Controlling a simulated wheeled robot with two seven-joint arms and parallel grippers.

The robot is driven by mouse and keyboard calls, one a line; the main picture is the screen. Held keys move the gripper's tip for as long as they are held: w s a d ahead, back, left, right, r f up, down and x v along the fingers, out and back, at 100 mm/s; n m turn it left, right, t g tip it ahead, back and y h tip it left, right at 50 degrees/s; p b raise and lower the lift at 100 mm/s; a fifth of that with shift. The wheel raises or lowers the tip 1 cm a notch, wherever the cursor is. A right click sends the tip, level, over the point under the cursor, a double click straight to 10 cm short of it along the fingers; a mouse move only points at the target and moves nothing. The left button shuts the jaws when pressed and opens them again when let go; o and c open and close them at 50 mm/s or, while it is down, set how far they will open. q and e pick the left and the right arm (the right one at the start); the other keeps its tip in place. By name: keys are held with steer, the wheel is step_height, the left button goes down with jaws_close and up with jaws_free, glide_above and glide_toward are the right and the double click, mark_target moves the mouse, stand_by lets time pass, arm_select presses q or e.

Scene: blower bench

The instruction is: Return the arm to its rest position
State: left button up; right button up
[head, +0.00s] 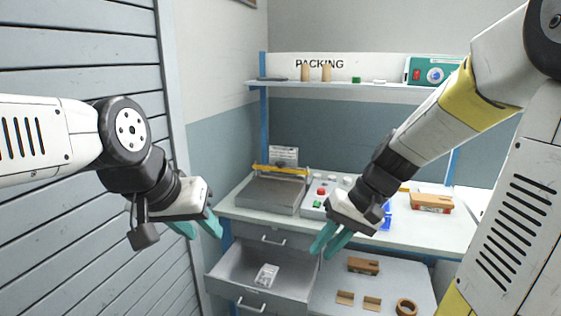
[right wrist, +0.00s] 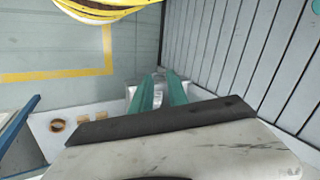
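My left gripper (head: 203,231) hangs at the left in the head view, in front of the slatted wall. Its teal fingers are apart with nothing between them. My right gripper (head: 323,251) points down in front of the bench edge, right of the open drawer in the picture. Its teal fingers are apart and look empty. They also show in the right wrist view (right wrist: 160,80), with a gap between them and pale surfaces behind. My right arm (head: 425,125) reaches in from the upper right.
An open drawer (head: 222,268) holds a clear packet (head: 266,276). The bench (head: 435,237) carries a tray with a yellow bar (head: 272,194) and a button panel (head: 313,207). A low surface (head: 330,304) holds brown blocks and a tape roll (head: 406,307). A shelf (head: 385,85) spans the back.

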steer(key=s+d+r+t+h, duration=0.3)
steer(key=s+d+r+t, duration=0.1)
steer(key=s+r, duration=0.3)
step_height(320, 180, up, 2)
steer(key=shift+d+r+t+h, duration=0.25)
steer(key=shift+d+t+h, duration=0.05)
steer(key=shift+t, duration=0.3)
